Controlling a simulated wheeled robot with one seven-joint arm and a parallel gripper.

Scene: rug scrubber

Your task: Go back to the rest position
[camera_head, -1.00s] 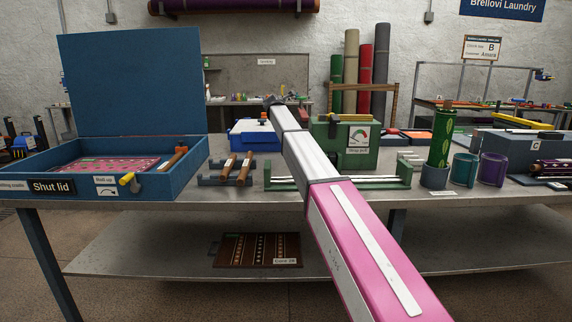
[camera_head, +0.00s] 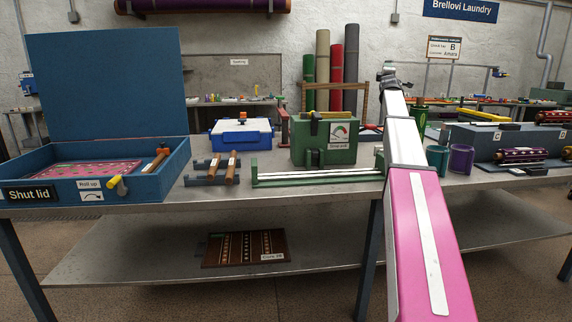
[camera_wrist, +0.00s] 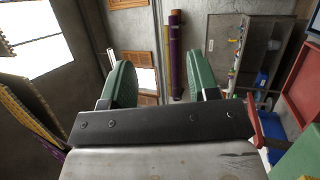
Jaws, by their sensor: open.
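My gripper (camera_head: 387,76) is at the far end of my pink and silver arm in the head view, raised above the bench (camera_head: 330,190). In the wrist view my gripper (camera_wrist: 166,85) has its two green finger pads apart, with nothing between them. Behind the gap, the far wall and a hanging purple roll (camera_wrist: 177,55) show. In the head view the arm hides part of the green roll holder and cups behind it.
A blue open-lidded box (camera_head: 150,180) stands at the left. A blue-and-white case (camera_head: 240,134), a green machine (camera_head: 312,140) and a green rail frame (camera_head: 300,178) stand mid-bench. Purple cup (camera_head: 461,159) and grey box (camera_head: 475,135) are at the right. A dark board (camera_head: 245,248) lies on the lower shelf.

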